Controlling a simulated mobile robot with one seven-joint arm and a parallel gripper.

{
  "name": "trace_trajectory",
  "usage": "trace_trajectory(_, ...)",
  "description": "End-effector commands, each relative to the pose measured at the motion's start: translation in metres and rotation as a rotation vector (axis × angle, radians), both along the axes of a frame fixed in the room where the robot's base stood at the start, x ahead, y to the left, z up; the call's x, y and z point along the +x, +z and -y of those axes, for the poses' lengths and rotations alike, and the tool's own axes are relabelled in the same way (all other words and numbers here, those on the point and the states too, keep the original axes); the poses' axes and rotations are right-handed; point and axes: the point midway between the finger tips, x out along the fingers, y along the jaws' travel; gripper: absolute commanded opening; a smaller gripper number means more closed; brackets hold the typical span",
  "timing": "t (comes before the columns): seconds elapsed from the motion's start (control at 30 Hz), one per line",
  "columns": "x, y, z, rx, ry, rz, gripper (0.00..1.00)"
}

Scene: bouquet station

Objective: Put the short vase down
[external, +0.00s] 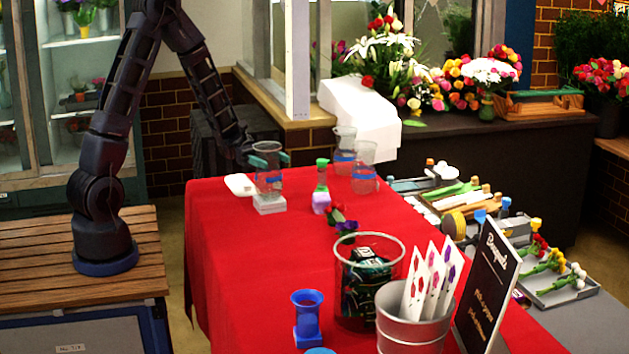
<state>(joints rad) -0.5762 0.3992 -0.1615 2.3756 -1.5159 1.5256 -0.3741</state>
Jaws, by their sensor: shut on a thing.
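A short clear glass vase with a blue band (268,185) is upright at the far left part of the red table. My gripper (268,158) has teal fingers and is shut on the vase near its rim. The vase's base is at the top of a small white block (269,205). I cannot tell whether the base touches the block or hangs just above it.
Two clear vases with blue bands (364,178) stand to the right, beyond a green-topped bottle (321,190). A white flat item (239,185) lies just left. Nearer are a glass bin (392,250), a metal bucket (416,335) and a blue vase (307,318). The red table's (245,270) left-middle is clear.

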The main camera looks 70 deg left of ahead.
Motion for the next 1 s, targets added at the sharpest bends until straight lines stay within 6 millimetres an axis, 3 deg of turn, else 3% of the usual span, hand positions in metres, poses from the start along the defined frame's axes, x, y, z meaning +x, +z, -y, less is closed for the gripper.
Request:
trace_trajectory(0.3, 0.0, -0.003, 0.0, -0.001, 0.0, 0.0, 0.0)
trace_trajectory(0.33, 0.0, -0.003, 0.0, 0.0, 0.0, 0.0, 0.65)
trace_trajectory(0.4, 0.0, -0.002, 0.0, 0.0, 0.0, 0.0, 0.79)
trace_trajectory(0.8, 0.0, 0.001, -0.001, 0.001, 0.0, 0.001, 0.81)
trace_trajectory(1.0, -0.01, 0.001, -0.028, 0.0, 0.004, 0.0, 0.81)
